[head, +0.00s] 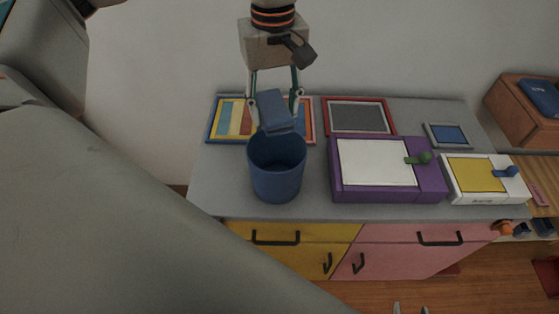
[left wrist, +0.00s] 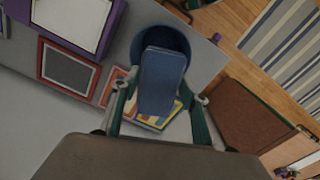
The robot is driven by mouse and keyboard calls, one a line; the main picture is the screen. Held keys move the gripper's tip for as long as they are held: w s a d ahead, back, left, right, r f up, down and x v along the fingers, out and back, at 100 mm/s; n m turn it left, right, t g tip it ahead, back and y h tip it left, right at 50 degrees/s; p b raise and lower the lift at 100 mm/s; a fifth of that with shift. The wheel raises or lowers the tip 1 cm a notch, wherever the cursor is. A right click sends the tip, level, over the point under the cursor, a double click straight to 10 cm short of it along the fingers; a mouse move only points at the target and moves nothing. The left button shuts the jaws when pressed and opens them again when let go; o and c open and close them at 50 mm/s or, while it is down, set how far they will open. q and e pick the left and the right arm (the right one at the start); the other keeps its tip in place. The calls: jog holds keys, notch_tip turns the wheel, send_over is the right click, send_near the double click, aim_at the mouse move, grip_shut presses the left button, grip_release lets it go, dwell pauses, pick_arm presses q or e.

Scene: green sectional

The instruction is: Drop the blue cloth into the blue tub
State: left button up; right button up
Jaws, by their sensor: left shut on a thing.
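The blue cloth (head: 277,112) hangs as a folded block from my left gripper (head: 275,98). The gripper is shut on it, with one finger at each side. The blue tub (head: 276,185) stands upright on the grey cabinet top, open upward. The cloth's lower end is at the tub's far rim in the head view; I cannot tell if it touches. In the left wrist view, the cloth (left wrist: 162,82) covers part of the tub (left wrist: 184,38). My right gripper (head: 411,308) shows only as two fingertips, apart, at the bottom edge.
A striped picture frame (head: 230,118) lies behind the tub, and a red-framed panel (head: 360,117) is to its right. A purple box (head: 388,190) with a white panel stands right of the tub. A white and yellow box (head: 480,180) stands farther right.

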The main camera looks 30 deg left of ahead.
pick_arm(q)
notch_tip(320, 180, down, 3)
jog(key=shift+r+b, duration=0.1)
jog(key=shift+b, duration=0.7)
jog(key=shift+f, duration=0.3)
jog(key=shift+f+b, duration=0.1)
jog(key=shift+b, duration=0.25)
jog(key=o, duration=1.1)
notch_tip(320, 180, up, 12)
jog(key=shift+r, duration=0.1)
pick_arm(e)
jog(key=shift+w+d+f, duration=0.1)
jog(key=shift+w+f, duration=0.05)
jog(key=shift+f, duration=0.4)
jog(key=shift+w+d+f, duration=0.1)
jog(key=shift+w+f, duration=0.05)
jog(key=shift+f, duration=0.35)
